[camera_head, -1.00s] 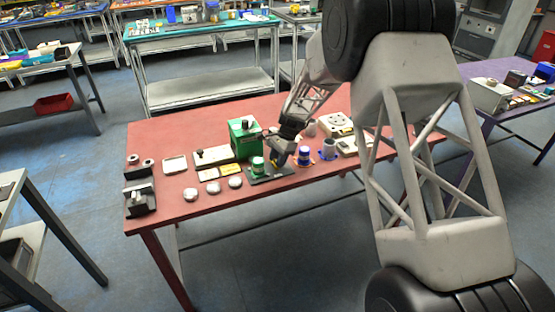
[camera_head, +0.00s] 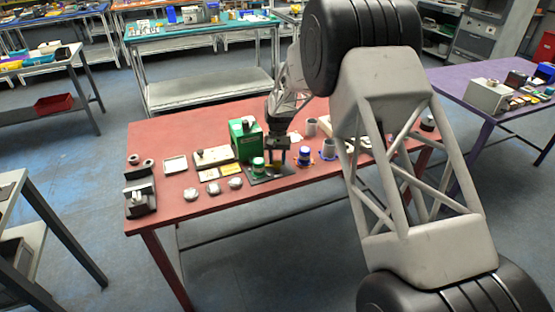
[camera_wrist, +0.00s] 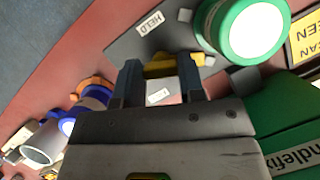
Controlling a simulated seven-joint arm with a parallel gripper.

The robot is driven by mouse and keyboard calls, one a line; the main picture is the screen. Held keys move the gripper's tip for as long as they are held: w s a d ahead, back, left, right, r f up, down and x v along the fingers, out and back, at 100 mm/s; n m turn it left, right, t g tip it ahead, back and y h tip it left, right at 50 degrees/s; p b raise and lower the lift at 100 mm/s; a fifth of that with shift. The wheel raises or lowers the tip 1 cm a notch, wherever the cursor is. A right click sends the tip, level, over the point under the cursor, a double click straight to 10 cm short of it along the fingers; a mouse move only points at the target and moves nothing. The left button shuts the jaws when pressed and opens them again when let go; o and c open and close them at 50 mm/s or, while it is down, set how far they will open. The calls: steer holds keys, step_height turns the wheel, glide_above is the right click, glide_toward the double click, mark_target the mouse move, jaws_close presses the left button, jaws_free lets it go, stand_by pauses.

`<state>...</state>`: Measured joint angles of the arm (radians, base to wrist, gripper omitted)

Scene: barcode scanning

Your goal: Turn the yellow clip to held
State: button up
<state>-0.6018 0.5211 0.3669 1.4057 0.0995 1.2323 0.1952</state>
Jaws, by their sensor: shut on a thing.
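The yellow clip (camera_wrist: 165,66) shows in the wrist view between my two fingers, on a dark grey plate (camera_wrist: 185,22). My gripper (camera_wrist: 159,72) is shut on it, one finger on each side. A white HELD label (camera_wrist: 150,24) lies on the plate just beyond the clip. Another white label (camera_wrist: 158,97) lies between the fingers, nearer the wrist; its text is unreadable. In the head view my gripper (camera_head: 277,158) is low over the plate (camera_head: 268,176), and I cannot make out the clip there.
A green-rimmed round container (camera_wrist: 243,30) is close to the right finger. A green box (camera_head: 245,138) stands behind the plate. A blue-and-white container (camera_head: 304,155) and a grey cup (camera_head: 328,148) stand to the right.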

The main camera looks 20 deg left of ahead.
steer(key=n, duration=0.2)
steer(key=n+t+h, duration=0.1)
steer(key=n, duration=0.2)
steer(key=shift+h, duration=0.3)
steer(key=o, duration=0.9)
steer(key=shift+o, duration=0.2)
steer(key=shift+a+r, duration=0.1)
steer(key=v, duration=0.7)
steer(key=shift+r, duration=0.35)
